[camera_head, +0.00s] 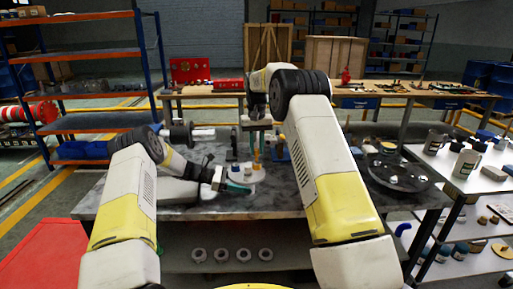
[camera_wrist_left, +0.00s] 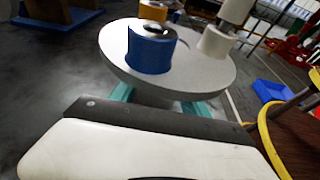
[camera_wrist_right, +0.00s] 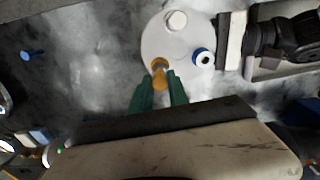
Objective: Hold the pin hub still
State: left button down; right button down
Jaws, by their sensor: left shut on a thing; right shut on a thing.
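The pin hub is a round white disc (camera_head: 243,172) on the grey bench; it fills the upper middle of the left wrist view (camera_wrist_left: 190,75). On it stand a blue collar (camera_wrist_left: 150,52), a white post (camera_wrist_left: 215,43) and an orange-yellow piece (camera_wrist_right: 160,78). My left gripper (camera_head: 236,188) is shut on the disc's near side, its teal fingers partly hidden under the rim. My right gripper (camera_wrist_right: 161,90) points down from above, its green fingers shut on the orange-yellow piece at the disc's edge. Whether that piece is fully seated is unclear.
A dark machine with a shaft (camera_head: 190,134) stands behind and left of the disc. A dark round tray (camera_head: 400,174) sits at the bench's right. A blue pin (camera_wrist_right: 33,54) lies apart on the bench. White side tables (camera_head: 470,178) with cups stand at the right.

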aim_at(257, 150)
jog(key=shift+f, duration=1.2)
jog(key=c, duration=1.2)
grip_release()
notch_tip(257, 150, up, 12)
jog(key=shift+r, duration=0.1)
pick_arm(q)
jog(key=shift+c, duration=2.3)
grip_release()
